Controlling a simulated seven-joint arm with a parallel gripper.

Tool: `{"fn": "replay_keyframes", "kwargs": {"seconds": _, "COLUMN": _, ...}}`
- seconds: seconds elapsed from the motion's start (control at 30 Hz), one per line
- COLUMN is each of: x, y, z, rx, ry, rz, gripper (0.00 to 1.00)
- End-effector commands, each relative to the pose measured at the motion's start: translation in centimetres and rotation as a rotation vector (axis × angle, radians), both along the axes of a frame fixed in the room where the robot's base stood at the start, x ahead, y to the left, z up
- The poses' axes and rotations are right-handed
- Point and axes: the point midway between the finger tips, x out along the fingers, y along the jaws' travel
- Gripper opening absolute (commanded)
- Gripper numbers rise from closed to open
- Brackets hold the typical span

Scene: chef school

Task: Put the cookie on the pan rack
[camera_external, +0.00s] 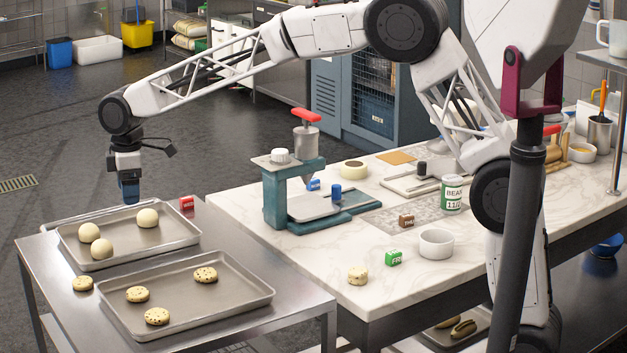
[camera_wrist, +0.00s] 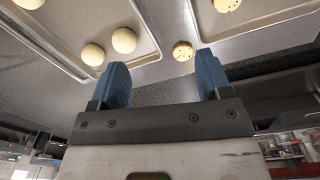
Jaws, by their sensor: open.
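Several round speckled cookies are in view. In the external view one cookie (camera_external: 83,284) lies on the steel table beside the trays, three lie in the front tray, such as this cookie (camera_external: 157,316), and another cookie (camera_external: 358,275) is on the marble counter. The loose cookie near the tray corner also shows in the wrist view (camera_wrist: 182,51), between the fingertips in the picture but apart from them. My gripper (camera_external: 129,198) hangs above the back tray, blue fingers down. In the wrist view my gripper (camera_wrist: 161,65) is open and empty. I cannot tell which structure is the pan rack.
The back tray (camera_external: 177,238) holds three pale dough balls (camera_external: 148,218). The front tray (camera_external: 215,295) lies beside it on the steel table (camera_external: 50,255). A teal press (camera_external: 275,200), a white bowl (camera_external: 436,243) and small blocks stand on the marble counter (camera_external: 320,250).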

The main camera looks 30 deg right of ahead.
Motion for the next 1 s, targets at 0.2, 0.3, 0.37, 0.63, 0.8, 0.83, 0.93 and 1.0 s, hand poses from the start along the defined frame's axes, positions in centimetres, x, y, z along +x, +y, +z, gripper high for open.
{"fn": "replay_keyframes", "kwargs": {"seconds": 0.2, "x": -1.6, "y": -8.5, "z": 3.0, "rx": 0.016, "ry": -0.017, "rz": -0.149, "gripper": 0.71}}
{"fn": "replay_keyframes", "kwargs": {"seconds": 0.3, "x": -2.7, "y": -12.1, "z": 4.2, "rx": 0.022, "ry": -0.025, "rz": -0.216, "gripper": 0.71}}
{"fn": "replay_keyframes", "kwargs": {"seconds": 0.37, "x": -3.5, "y": -14.2, "z": 4.8, "rx": 0.027, "ry": -0.031, "rz": -0.255, "gripper": 0.71}}
{"fn": "replay_keyframes", "kwargs": {"seconds": 0.63, "x": -7.6, "y": -23.3, "z": 6.9, "rx": 0.047, "ry": -0.053, "rz": -0.434, "gripper": 0.71}}
{"fn": "replay_keyframes", "kwargs": {"seconds": 0.8, "x": -10.8, "y": -28.5, "z": 7.6, "rx": 0.06, "ry": -0.066, "rz": -0.546, "gripper": 0.71}}
{"fn": "replay_keyframes", "kwargs": {"seconds": 0.83, "x": -11.4, "y": -29.4, "z": 7.6, "rx": 0.061, "ry": -0.068, "rz": -0.567, "gripper": 0.71}}
{"fn": "replay_keyframes", "kwargs": {"seconds": 0.93, "x": -13.5, "y": -32.3, "z": 7.7, "rx": 0.068, "ry": -0.075, "rz": -0.634, "gripper": 0.71}}
{"fn": "replay_keyframes", "kwargs": {"seconds": 1.0, "x": -15.1, "y": -34.1, "z": 7.6, "rx": 0.072, "ry": -0.08, "rz": -0.679, "gripper": 0.71}}
